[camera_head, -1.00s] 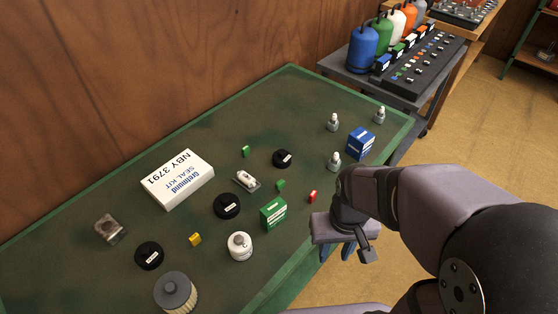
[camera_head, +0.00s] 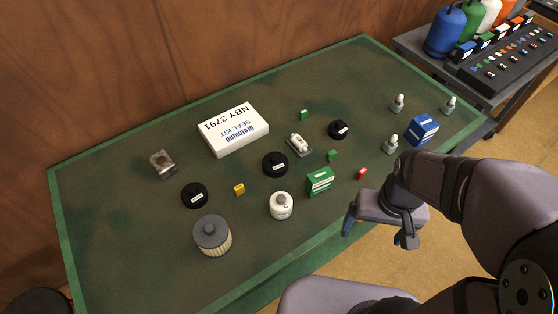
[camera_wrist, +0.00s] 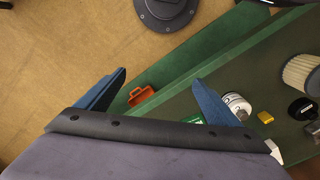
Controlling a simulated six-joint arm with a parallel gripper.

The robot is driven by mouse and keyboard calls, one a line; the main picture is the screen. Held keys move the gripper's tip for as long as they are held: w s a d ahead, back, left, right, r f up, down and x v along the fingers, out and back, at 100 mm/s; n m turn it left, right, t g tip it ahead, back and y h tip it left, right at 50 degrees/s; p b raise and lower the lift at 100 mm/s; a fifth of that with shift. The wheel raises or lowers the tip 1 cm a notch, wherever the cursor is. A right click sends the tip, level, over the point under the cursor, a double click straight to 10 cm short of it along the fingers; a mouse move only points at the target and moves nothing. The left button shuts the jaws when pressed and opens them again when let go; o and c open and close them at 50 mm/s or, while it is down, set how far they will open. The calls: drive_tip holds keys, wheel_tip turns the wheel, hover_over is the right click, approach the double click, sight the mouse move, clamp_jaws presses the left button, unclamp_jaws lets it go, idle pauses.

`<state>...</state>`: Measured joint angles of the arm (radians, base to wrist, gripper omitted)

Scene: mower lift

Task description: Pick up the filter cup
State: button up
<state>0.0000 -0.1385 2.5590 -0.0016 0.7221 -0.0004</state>
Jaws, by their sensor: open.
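No part is clearly marked as the filter cup. A small, clear or metallic cup-like piece (camera_head: 162,164) sits at the far left of the green table. A grey-capped cylinder with a pleated cream side (camera_head: 212,238) stands upright at the near left; its pleated side also shows at the right edge of the wrist view (camera_wrist: 302,73). My gripper (camera_head: 376,232) is at the table's front right edge, apart from both pieces.
A white seal kit box (camera_head: 233,130), black round caps (camera_head: 194,195), a white canister (camera_head: 281,206), a green box (camera_head: 320,180) and a blue box (camera_head: 422,129) stand on the table (camera_head: 110,265). The table's left end and near left part are clear.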

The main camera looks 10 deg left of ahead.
drive_tip(key=r, duration=0.1)
wheel_tip(320, 180, up, 4)
drive_tip(key=m+t+b, duration=0.1)
drive_tip(key=t+b, duration=0.3)
drive_tip(key=b, duration=0.5)
hover_over(275, 158)
drive_tip(key=s+a, duration=0.1)
drive_tip(key=s, duration=0.2)
drive_tip(key=shift+h, duration=0.3)
wheel_tip(275, 158, down, 9)
drive_tip(key=shift+w+r, duration=0.15)
drive_tip(key=shift+x, duration=1.3)
drive_tip(key=shift+w+d+p+x, duration=0.15)
drive_tip(key=shift+p+x, duration=0.35)
drive_tip(key=shift+x, duration=0.5)
drive_tip(key=shift+w+d+p+x, duration=0.15)
drive_tip(key=shift+p+x, duration=0.3)
drive_tip(key=shift+x, duration=0.55)
drive_tip(key=shift+w+f, duration=0.1)
drive_tip(key=shift+f, duration=0.3)
drive_tip(key=shift+c, duration=0.6)
